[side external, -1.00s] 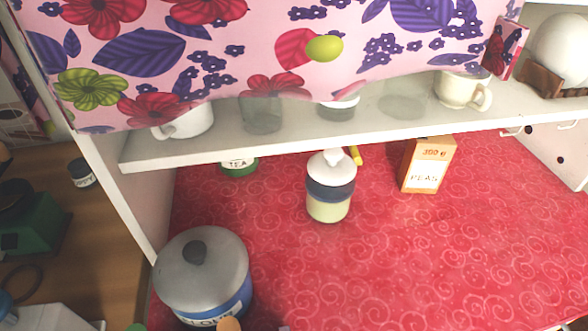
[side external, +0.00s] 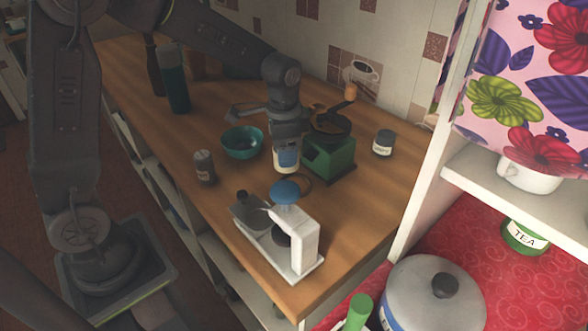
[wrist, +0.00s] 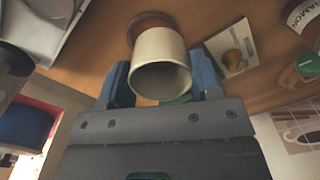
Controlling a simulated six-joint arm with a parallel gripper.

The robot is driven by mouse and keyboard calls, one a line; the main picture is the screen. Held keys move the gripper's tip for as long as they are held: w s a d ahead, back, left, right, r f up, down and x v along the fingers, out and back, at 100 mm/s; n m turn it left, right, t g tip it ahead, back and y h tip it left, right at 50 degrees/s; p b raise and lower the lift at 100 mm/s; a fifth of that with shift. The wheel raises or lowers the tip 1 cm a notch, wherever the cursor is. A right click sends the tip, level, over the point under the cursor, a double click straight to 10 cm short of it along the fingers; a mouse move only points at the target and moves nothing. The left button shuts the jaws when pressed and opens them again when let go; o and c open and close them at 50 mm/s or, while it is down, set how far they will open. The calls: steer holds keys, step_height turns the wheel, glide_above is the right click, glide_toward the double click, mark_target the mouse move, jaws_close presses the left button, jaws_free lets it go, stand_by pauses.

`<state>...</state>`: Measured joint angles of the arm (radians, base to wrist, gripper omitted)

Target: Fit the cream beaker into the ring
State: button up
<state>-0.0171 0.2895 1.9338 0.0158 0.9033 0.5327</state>
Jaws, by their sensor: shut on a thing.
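The cream beaker (wrist: 160,48) is between the blue finger pads of my gripper (wrist: 162,84) in the wrist view, with its round open mouth facing the camera. In the side view my gripper (side external: 287,150) points down, shut on the beaker (side external: 284,172), whose pale lower part shows under the fingers. A thin dark ring (side external: 308,182) lies on the wooden counter close by, just left of the green grinder. A brown round edge (wrist: 150,20) shows behind the beaker in the wrist view; I cannot tell whether it is the ring. The gap between beaker and counter is unclear.
The green grinder (side external: 330,158) stands right of my gripper, a teal bowl (side external: 242,142) left of it. A dark jar (side external: 204,166) and a small labelled jar (side external: 383,143) stand further out. The right front counter is clear.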

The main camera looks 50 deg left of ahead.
mark_target(293, 169)
steer(key=shift+w+d+f, duration=0.2)
steer(key=shift+d+f, duration=0.1)
steer(key=shift+d, duration=0.15)
steer(key=shift+w+d+f, duration=0.15)
steer(key=shift+d+f, duration=0.1)
steer(key=shift+d, duration=0.15)
steer(key=shift+d+f, duration=0.1)
steer(key=shift+f, duration=1.95)
steer(key=shift+f, duration=0.1)
steer(key=o, duration=0.9)
steer(key=shift+o, duration=0.2)
